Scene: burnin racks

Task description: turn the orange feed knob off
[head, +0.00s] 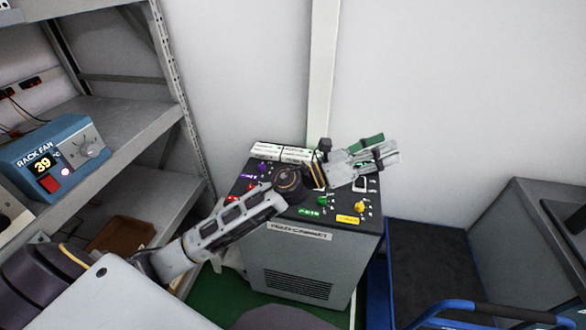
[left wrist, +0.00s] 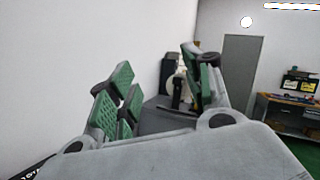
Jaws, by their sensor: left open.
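The feed cabinet (head: 300,262) stands in the middle of the head view, with coloured knobs and labels on its dark top panel. A yellow-orange knob (head: 360,206) sits near the panel's front right, above a yellow label (head: 347,219); it is the nearest match to the orange knob. Its exact setting is too small to read. My left arm crosses the panel and hides part of it. My left gripper (head: 388,150) is open and empty above the panel's back right, beyond the knob and apart from it. Its spread green-padded fingers also show in the left wrist view (left wrist: 158,88).
A green knob (head: 322,201) is left of the yellow-orange one; purple (head: 262,167) and red (head: 250,186) knobs are farther left. A shelf rack with a blue rack-fan box (head: 52,157) stands left. A blue-railed cart (head: 435,262) is right. The wall is close behind.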

